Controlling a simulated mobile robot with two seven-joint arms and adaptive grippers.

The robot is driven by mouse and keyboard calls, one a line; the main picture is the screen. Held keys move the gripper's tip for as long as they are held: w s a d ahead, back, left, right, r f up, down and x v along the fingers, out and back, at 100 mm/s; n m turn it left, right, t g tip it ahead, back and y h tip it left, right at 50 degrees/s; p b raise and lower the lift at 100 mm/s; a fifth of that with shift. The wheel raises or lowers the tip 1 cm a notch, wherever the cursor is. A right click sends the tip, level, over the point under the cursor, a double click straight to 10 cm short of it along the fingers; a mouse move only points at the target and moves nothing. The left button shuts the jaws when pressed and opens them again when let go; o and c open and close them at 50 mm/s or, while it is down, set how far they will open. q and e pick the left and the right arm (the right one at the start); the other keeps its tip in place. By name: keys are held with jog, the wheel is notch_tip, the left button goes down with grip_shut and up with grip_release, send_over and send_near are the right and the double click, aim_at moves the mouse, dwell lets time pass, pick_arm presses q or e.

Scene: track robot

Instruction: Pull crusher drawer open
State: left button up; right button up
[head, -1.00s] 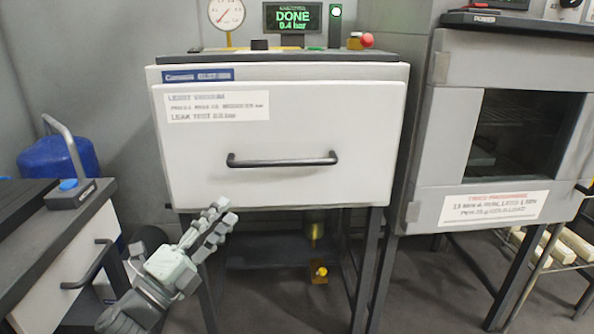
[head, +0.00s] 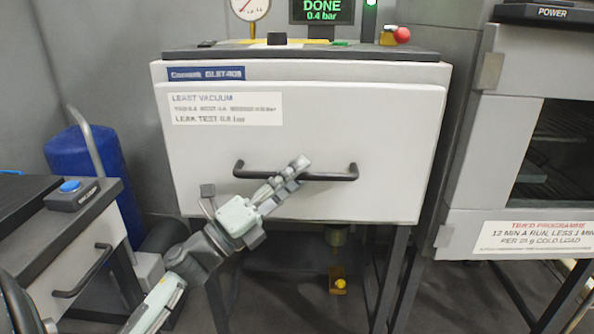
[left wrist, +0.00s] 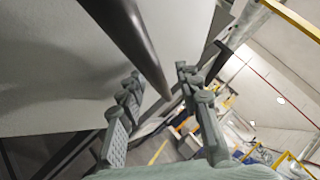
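A wide white drawer front (head: 300,125) fills the middle of the head view, with a label reading "leak test". No label that I can read says crusher. A dark horizontal bar handle (head: 335,177) is on its lower half. The front stands slightly proud of the cabinet, as before. My left gripper (head: 291,172) is at the handle, its fingers overlapping the bar's middle. In the left wrist view, the handle bar (left wrist: 140,45) runs between the two spread fingers (left wrist: 162,105). I cannot tell whether they touch it. My right gripper is not in view.
A smaller cabinet with a dark handle (head: 83,272) and a blue button (head: 70,186) stands at the left, before a blue drum (head: 95,170). A grey oven-like unit (head: 480,180) stands close at the right. A display (head: 322,10) above reads "DONE".

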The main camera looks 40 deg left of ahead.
pick_arm(q)
jog(key=shift+w+r, duration=0.1)
jog(key=shift+w, duration=0.1)
jog(key=shift+c, duration=0.2)
grip_shut()
